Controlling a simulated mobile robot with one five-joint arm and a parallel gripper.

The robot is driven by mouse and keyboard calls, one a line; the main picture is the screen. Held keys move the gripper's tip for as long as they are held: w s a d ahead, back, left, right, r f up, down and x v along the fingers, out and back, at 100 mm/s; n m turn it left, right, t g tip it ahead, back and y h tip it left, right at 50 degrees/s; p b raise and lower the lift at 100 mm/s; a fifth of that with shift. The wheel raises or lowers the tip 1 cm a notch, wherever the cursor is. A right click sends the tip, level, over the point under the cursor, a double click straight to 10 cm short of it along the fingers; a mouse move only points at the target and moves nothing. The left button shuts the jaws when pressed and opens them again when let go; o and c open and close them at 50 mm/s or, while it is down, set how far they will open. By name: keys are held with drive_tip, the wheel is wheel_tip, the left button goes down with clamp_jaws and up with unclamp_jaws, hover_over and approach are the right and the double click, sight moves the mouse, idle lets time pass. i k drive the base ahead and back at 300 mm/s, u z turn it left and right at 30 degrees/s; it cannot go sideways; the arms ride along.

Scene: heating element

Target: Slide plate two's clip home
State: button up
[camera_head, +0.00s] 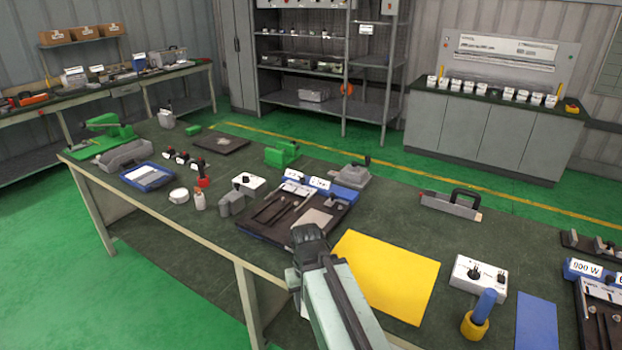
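A dark plate (250,228) lies mid-table, with blue blocks and white labels along its back edge. Thin rods and a pale square piece (317,219) lie on it. I cannot tell which is plate two, and no clip can be made out clearly. My gripper (308,234) is dark and sits over or just in front of the first plate's near right corner, hiding part of it. Its fingers are too small to read, and I see nothing held.
A yellow sheet (390,270) lies right of my gripper. A white switch box (478,275), a yellow cup with a blue handle (476,322) and a blue mat (536,322) are further right. Left are a white box (248,181) and grey block (231,203).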

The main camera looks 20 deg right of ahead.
sight(332, 201)
drive_tip(key=u, duration=0.5)
drive_tip(key=i, duration=1.3)
drive_tip(key=u, duration=0.7)
drive_tip(key=k, duration=0.9)
drive_tip(key=u, duration=0.2)
drive_tip(key=i, duration=0.95)
drive_tip(key=z, duration=0.1)
